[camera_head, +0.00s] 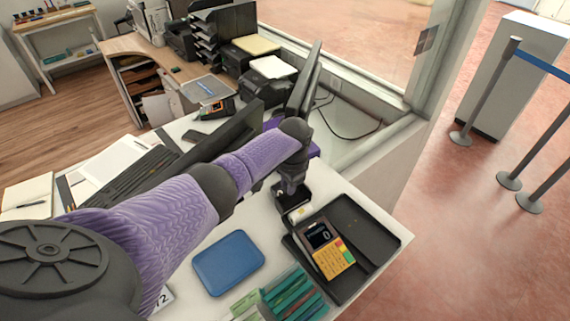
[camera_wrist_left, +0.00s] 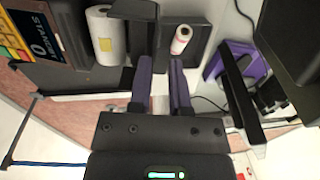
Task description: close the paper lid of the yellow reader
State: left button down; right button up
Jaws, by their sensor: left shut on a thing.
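The yellow reader (camera_head: 330,256) lies in a black tray, with its screen and coloured keys facing up; it also shows in the wrist view (camera_wrist_left: 25,38). A white paper roll (camera_head: 299,213) sits at the reader's far end, uncovered. The dark paper lid (camera_head: 304,198) stands raised beyond the roll, partly hidden by my gripper. My left gripper (camera_head: 291,190) is at this lid; in the wrist view its purple fingers (camera_wrist_left: 162,70) are shut on a dark part of it. The exact contact is hard to see. My right gripper is not in view.
The black tray (camera_head: 383,237) has bare room right of the reader. A blue pad (camera_head: 228,263) and green banknotes (camera_head: 290,297) lie nearby. A roll with a red mark (camera_wrist_left: 181,38) lies near the fingers. A dark monitor (camera_head: 235,130) stands beside my arm.

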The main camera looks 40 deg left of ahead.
pick_arm(q)
jog(key=y+p, duration=0.1)
jog(key=d+p, duration=0.1)
jog(key=shift+s+d+r+t+y+p, duration=0.1)
jog(key=shift+s+r+t+y+p, duration=0.15)
jog(key=shift+r+t+y+p, duration=0.15)
jog(key=shift+s+d+f+t+y+p, duration=0.1)
jog(key=shift+d+t+y+p, duration=0.05)
jog(key=shift+d+y+p, duration=0.15)
jog(key=shift+s+d+f+t+y+p, duration=0.1)
jog(key=shift+d+t+y+p, duration=0.05)
jog(key=shift+y+p, duration=0.25)
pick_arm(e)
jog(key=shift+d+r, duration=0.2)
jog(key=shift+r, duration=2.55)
pick_arm(q)
jog(key=c, duration=0.6)
grip_release()
jog(key=p+v, duration=0.4)
jog(key=v, duration=0.6)
jog(key=shift+f, duration=0.1)
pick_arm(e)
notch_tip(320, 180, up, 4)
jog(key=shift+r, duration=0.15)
